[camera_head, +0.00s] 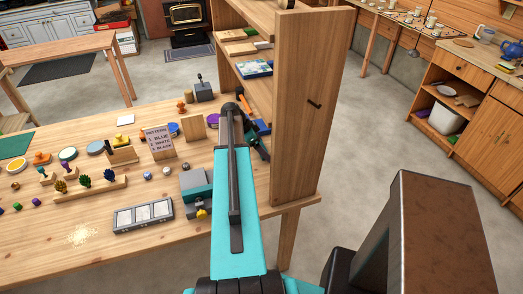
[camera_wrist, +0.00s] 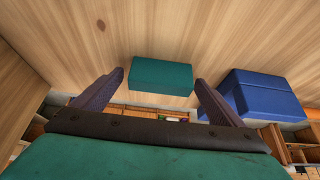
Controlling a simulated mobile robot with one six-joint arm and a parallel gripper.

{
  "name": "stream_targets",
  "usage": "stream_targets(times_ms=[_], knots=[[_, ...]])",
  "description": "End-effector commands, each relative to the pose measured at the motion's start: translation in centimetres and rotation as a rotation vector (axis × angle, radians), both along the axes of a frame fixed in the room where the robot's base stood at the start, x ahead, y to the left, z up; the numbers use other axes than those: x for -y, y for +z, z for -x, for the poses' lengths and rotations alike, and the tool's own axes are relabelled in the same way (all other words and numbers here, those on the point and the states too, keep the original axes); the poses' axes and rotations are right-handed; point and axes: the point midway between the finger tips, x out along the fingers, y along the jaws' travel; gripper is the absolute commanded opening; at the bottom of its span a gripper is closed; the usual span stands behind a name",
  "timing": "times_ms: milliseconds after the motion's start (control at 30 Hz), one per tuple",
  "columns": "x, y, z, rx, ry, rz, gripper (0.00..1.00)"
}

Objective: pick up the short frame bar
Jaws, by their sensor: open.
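In the wrist view my gripper (camera_wrist: 159,80) is open, with its two dark fingers spread apart. A green block (camera_wrist: 162,75) lies against a pale wooden surface, in the gap between the fingertips. No contact shows. A larger blue block (camera_wrist: 262,95) is to the right of the right finger. I cannot tell whether either block is the short frame bar, and nothing else in view is clearly a bar of that name.
The shelf unit's tall side panel stands close to the right of my arm. The workbench (camera_head: 110,240) on the left carries a sign (camera_head: 158,142), a grey tray (camera_head: 143,215) and several small items. Open floor (camera_head: 375,150) lies right of the shelf.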

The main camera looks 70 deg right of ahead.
Motion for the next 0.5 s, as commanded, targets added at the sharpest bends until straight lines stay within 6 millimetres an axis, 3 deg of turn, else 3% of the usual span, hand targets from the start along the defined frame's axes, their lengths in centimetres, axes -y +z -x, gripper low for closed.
stream_targets(times_ms=[500], knots=[[0.02, -0.03, 0.04, 0.0, 0.0, 0.0, 0.92]])
